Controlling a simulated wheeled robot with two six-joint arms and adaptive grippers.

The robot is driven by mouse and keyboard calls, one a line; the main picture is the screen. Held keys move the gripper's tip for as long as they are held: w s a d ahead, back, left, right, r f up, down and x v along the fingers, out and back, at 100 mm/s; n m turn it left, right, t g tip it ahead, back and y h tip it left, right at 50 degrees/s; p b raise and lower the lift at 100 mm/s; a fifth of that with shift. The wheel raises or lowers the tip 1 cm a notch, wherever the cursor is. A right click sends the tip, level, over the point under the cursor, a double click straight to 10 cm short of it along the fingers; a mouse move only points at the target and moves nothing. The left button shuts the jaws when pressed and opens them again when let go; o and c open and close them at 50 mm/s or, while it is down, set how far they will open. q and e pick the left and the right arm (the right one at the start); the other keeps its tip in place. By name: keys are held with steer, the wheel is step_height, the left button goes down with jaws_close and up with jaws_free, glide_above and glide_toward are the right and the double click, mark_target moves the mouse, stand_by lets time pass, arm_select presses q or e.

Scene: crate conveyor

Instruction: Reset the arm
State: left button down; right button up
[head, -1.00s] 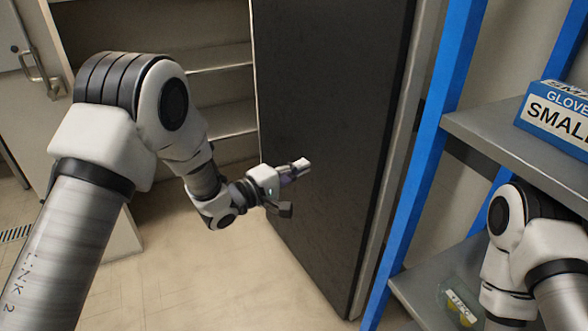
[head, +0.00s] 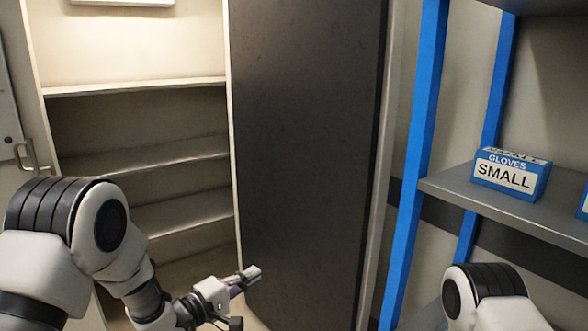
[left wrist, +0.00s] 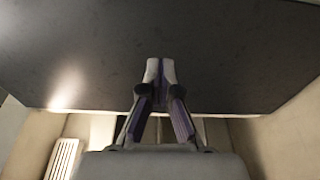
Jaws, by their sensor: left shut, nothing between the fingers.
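My left gripper (head: 246,297) is low in the head view, in front of the dark door panel. In the left wrist view its two fingers (left wrist: 160,75) meet at the tips, with nothing between them. The dark panel (left wrist: 220,50) fills the top of that view beyond the fingertips. I cannot tell whether they touch it. My right arm (head: 490,295) shows at the lower right of the head view, but its gripper is out of view.
An open cabinet with empty shelves (head: 150,157) stands at the left. The dark door panel (head: 300,150) stands beside it. At the right, a blue-post rack has a grey shelf (head: 450,190) bearing a box of small gloves (head: 510,174). A door handle (head: 28,158) is at the far left.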

arm_select(q)
steer(key=s+a+f+n+g+y, duration=0.15)
steer(key=s+f, duration=0.25)
steer(key=f, duration=0.4)
steer(key=s+a+f+n+g+y+p, duration=0.1)
steer(key=s+a+f+y, duration=0.2)
steer(key=f, duration=0.4)
steer(key=s+a+f+n+g+y, duration=0.1)
steer(key=s+f+y, duration=0.1)
steer(key=s+f, duration=0.5)
steer(key=s+a+f+m+g+y, duration=0.1)
steer(key=s+a+f+m+g, duration=0.2)
steer(key=s, duration=0.5)
steer(key=s+a+f+m+g+y, duration=0.2)
steer(key=s+m, duration=0.3)
steer(key=s, duration=0.3)
steer(key=s+a+f+m+g+y, duration=0.2)
steer(key=s+a+f+m+g, duration=0.2)
steer(key=s, duration=0.5)
steer(key=shift+m+g, duration=0.35)
steer(key=shift+m, duration=0.1)
arm_select(e)
steer(key=shift+w+d+r, duration=0.25)
steer(key=shift+w+r, duration=0.15)
steer(key=shift+r, duration=0.2)
